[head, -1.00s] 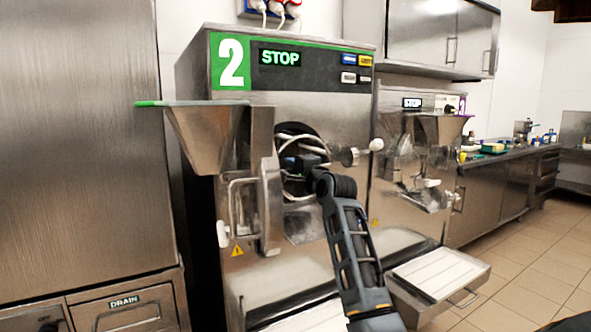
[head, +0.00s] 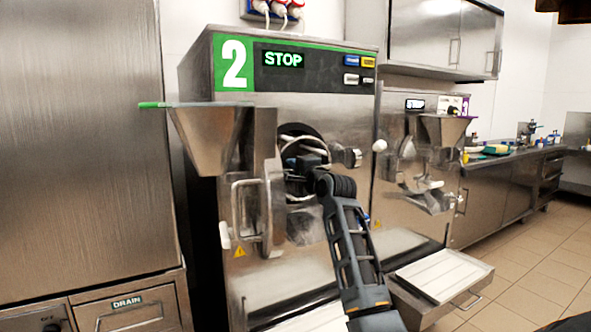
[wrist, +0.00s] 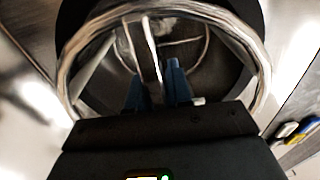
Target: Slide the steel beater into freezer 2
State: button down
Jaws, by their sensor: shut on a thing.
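Freezer 2 (head: 300,105) is a steel machine with a green "2" label and a display reading STOP. Its door with the hopper (head: 208,140) stands swung to the left, leaving the round barrel opening (head: 325,141) uncovered. My gripper (head: 303,160) is at this opening, also seen in the wrist view (wrist: 155,88). Its blue fingers are shut on the steel beater (wrist: 150,48), on a pale bar between them. The beater shows inside the round rim in the wrist view. How deep it sits is hidden by my gripper and arm.
A second freezer (head: 425,155) stands to the right, with a tray (head: 440,277) low in front. A steel cabinet (head: 80,150) stands close on the left. A counter (head: 510,165) runs along the back right; the tiled floor there is clear.

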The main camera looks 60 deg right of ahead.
jog(key=shift+x, duration=3.5)
jog(key=shift+w+a+f, duration=0.1)
jog(key=shift+w+f, duration=0.05)
jog(key=shift+w, duration=0.05)
jog(key=shift+f+b, duration=0.3)
jog(key=shift+f, duration=0.15)
jog(key=c, duration=1)
grip_release()
jog(key=shift+o, duration=0.2)
jog(key=shift+f, duration=0.1)
jog(key=shift+s, duration=0.1)
jog(key=v, duration=0.7)
jog(key=shift+s+a, duration=0.2)
jog(key=shift+s, duration=0.05)
